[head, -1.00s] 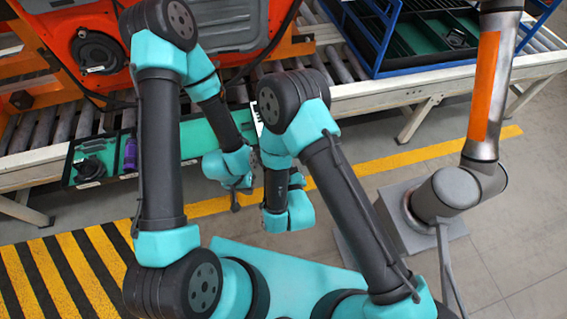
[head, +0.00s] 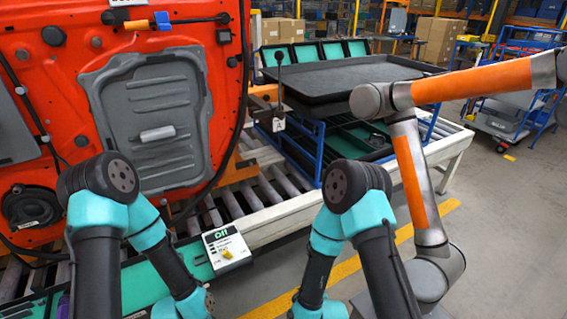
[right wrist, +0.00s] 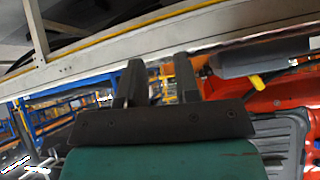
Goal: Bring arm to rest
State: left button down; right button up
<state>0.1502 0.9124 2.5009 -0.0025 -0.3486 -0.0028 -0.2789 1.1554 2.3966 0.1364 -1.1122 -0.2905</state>
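My left arm (head: 165,255) comes in from the left in the head view, its elbow raised and its forearm slanting down. Its gripper is below the picture edge. My right arm (head: 318,265) also points downward, and its gripper is hidden below the edge of the head view. In the right wrist view the right gripper (right wrist: 158,82) shows two dark fingers standing apart with nothing between them. No object appears held by it.
The red door (head: 220,120) with its grey panel stands left. A white box marked "Off" (head: 226,248) sits on the conveyor edge. A blue rack (head: 318,160) carries a black tray (head: 330,82). An orange-and-grey arm (head: 480,80) stands close on the right.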

jog(key=s+d+m+g, duration=0.2)
jog(key=s+d, duration=0.3)
jog(key=d, duration=0.3)
jog(key=s+d+f+m+g, duration=0.1)
jog(key=s+d+m+g, duration=0.2)
jog(key=s+d+g, duration=0.2)
jog(key=s+d, duration=0.1)
jog(key=d, duration=0.2)
jog(key=shift+s+m, duration=0.15)
jog(key=shift+m, duration=0.15)
